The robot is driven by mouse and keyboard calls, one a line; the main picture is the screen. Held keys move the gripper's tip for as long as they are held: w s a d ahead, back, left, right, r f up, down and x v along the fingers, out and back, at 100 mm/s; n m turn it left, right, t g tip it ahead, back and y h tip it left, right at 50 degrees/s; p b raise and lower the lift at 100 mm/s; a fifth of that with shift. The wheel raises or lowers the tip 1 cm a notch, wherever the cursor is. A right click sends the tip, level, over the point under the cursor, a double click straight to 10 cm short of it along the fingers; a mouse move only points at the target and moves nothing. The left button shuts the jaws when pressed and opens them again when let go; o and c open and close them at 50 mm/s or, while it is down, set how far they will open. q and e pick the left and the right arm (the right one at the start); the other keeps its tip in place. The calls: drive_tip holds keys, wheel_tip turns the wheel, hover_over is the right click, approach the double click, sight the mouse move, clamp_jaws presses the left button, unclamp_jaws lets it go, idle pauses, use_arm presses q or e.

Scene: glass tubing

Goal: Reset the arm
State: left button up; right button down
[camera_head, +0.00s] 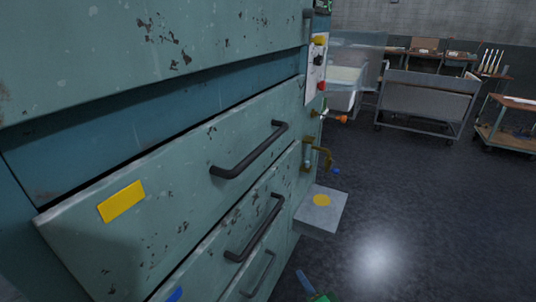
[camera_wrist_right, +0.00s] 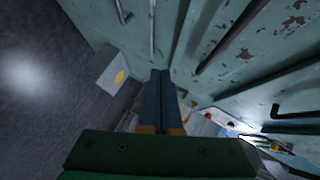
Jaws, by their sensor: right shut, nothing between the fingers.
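My right gripper (camera_head: 303,276) shows at the bottom edge of the head view as a blue finger piece and a bit of green body, in front of the floor and right of the drawers. In the right wrist view my right gripper (camera_wrist_right: 159,76) has its two dark blue fingers together with nothing between them. Behind them is the green cabinet front. I cannot tell the exact gap between fingers and cabinet. My left gripper does not show.
A worn green cabinet (camera_head: 170,35) with black-handled drawers (camera_head: 250,150) fills the left side. A grey box with a yellow disc (camera_head: 321,215) juts out low at its right edge. A grey cart (camera_head: 425,100) and a wooden-topped cart (camera_head: 510,125) stand behind. The dark floor at right is clear.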

drive_tip(key=s+f+n+g+h, duration=0.1)
drive_tip(key=s+f+n+g, duration=0.2)
drive_tip(key=s+f, duration=0.35)
drive_tip(key=s+f+n+g, duration=0.2)
drive_tip(key=s+f, duration=0.2)
drive_tip(key=f, duration=0.5)
drive_tip(key=s+d+f+n+g, duration=0.2)
drive_tip(key=s+f+n, duration=0.1)
drive_tip(key=s, duration=0.5)
drive_tip(key=s+d+f+n+g+h+p, duration=0.1)
drive_tip(key=s+d+f+n+g, duration=0.1)
drive_tip(key=s+f, duration=0.3)
drive_tip(key=s+d+f+n+g+h, duration=0.1)
drive_tip(key=s+d+f+n+g, duration=0.2)
drive_tip(key=s, duration=1)
drive_tip(key=shift+s+f+n+g+p, duration=0.25)
drive_tip(key=shift+f+n+g+p, duration=0.05)
drive_tip(key=shift+f+n, duration=0.3)
drive_tip(key=shift+d, duration=0.1)
